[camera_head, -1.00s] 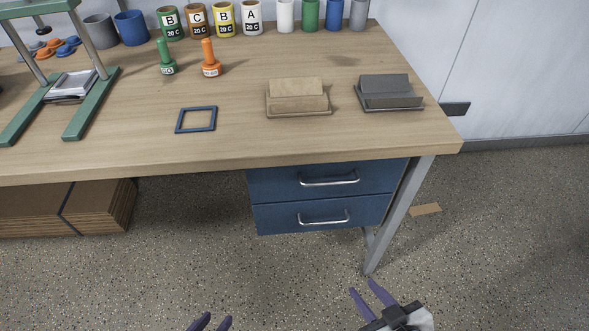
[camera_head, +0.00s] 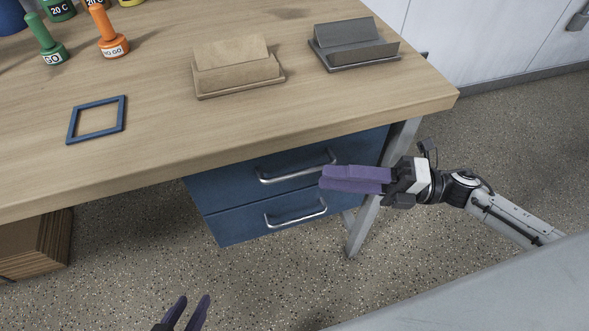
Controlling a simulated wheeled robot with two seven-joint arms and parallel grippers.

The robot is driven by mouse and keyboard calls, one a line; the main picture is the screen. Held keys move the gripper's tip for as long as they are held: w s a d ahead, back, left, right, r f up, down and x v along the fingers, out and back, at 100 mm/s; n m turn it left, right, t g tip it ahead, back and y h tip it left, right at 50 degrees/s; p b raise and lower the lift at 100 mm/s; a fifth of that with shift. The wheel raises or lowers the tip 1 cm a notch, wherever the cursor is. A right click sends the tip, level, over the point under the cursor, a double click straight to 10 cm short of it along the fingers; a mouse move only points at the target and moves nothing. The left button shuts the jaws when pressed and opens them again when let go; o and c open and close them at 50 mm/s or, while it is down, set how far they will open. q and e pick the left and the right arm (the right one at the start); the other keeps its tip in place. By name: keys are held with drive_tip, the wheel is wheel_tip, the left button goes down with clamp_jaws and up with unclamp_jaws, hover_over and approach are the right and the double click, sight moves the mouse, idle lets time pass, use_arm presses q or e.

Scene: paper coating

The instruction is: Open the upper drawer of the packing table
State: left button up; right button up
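The packing table (camera_head: 150,160) has two blue drawers under its right part. The upper drawer (camera_head: 230,182) looks shut and has a silver bar handle (camera_head: 285,177). The lower drawer (camera_head: 240,227) with its own handle (camera_head: 290,220) also looks shut. My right gripper (camera_head: 322,178) has purple fingers and points left, just right of the upper handle's right end. Its fingers lie close to each other; whether a gap remains is hard to see, and no contact with the handle is clear. My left gripper (camera_head: 186,305) is low in the picture, fingers apart and empty.
On the tabletop are a tan holder (camera_head: 235,68), a grey holder (camera_head: 352,45), a blue square frame (camera_head: 97,118) and green (camera_head: 45,42) and orange (camera_head: 108,35) stamps. A metal table leg (camera_head: 362,220) stands behind my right gripper. Cardboard (camera_head: 35,245) lies under the table at left.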

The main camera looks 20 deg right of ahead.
sight(296, 172)
drive_tip(key=x, duration=0.8)
drive_tip(key=shift+c, duration=0.4)
drive_tip(key=shift+d, duration=0.1)
clamp_jaws()
